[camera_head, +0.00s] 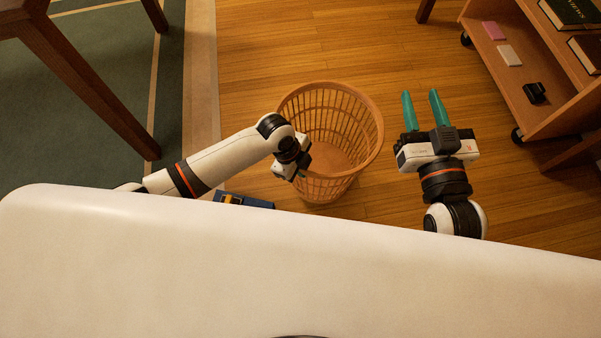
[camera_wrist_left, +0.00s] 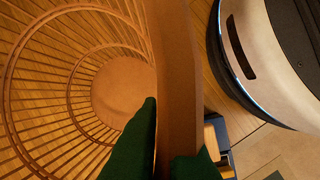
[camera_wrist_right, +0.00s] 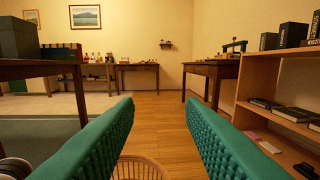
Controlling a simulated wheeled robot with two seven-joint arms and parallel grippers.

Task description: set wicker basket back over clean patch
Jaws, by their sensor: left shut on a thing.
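The wicker basket (camera_head: 328,190) is an open, slatted orange-brown basket right of my left arm in the head view. My left gripper (camera_head: 303,166) is at its near left rim. In the left wrist view the green fingers are shut on the basket's rim (camera_wrist_left: 178,80), one on each side, and the round bottom shows inside. I cannot tell whether the basket rests on the floor or hangs just above it. My right gripper (camera_head: 420,95) is open and empty, right of the basket. The basket's rim also shows low in the right wrist view (camera_wrist_right: 140,166). I cannot make out a clean patch.
A wooden shelf unit on casters (camera_head: 520,85) with books stands at the right. A green rug (camera_head: 165,80) and dark table legs (camera_head: 85,85) are at the left. A blue item with yellow (camera_head: 243,202) lies by my left arm. Wooden floor (camera_head: 300,45) beyond the basket is clear.

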